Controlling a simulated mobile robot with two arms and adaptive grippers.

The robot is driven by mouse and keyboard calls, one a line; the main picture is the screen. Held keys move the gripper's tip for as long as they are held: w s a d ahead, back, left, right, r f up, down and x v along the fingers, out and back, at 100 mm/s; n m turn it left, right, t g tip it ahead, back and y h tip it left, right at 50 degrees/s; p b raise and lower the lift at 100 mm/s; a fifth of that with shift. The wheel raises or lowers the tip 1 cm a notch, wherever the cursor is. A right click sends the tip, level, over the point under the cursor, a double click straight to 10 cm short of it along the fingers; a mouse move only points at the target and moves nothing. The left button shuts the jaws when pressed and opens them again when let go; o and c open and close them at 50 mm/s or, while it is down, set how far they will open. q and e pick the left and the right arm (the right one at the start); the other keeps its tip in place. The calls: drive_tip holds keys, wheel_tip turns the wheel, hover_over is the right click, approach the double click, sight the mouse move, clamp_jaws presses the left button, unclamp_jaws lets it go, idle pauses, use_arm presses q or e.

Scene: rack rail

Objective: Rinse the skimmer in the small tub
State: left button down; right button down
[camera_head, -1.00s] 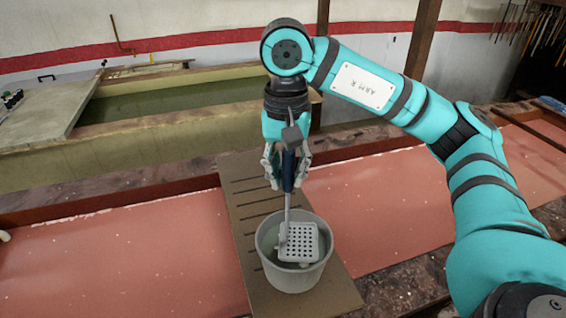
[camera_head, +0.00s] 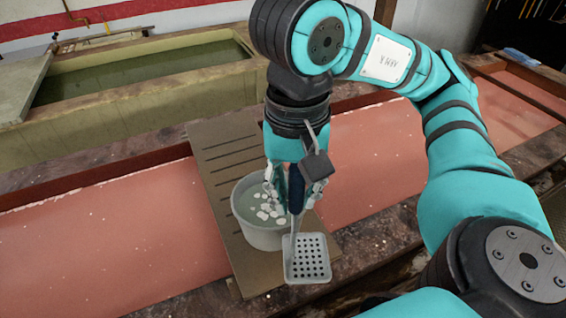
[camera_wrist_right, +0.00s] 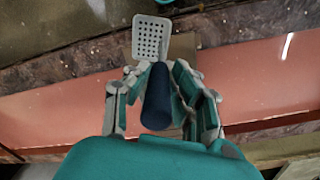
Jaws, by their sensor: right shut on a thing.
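The skimmer has a square grey perforated head (camera_head: 307,259) and a dark blue handle (camera_head: 296,188). My right gripper (camera_head: 297,190) is shut on the handle and holds the skimmer with its head down. In the head view the head overlaps the front right of the small tub and appears outside its rim, nearer the camera. The small round grey tub (camera_head: 262,236) holds water with several white bits (camera_head: 268,208) in it. The right wrist view shows the handle (camera_wrist_right: 157,98) between the fingers and the head (camera_wrist_right: 151,38) beyond. My left gripper is out of view.
The tub stands on a brown slotted board (camera_head: 215,150) laid across a long trough of reddish liquid (camera_head: 100,235). A large pale tank (camera_head: 110,120) with greenish water lies behind. Stone ledges edge the trough.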

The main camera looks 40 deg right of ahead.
drive_tip(key=s+a+b, duration=0.2)
drive_tip(key=s+b, duration=0.3)
drive_tip(key=s, duration=0.4)
drive_tip(key=shift+b, duration=0.35)
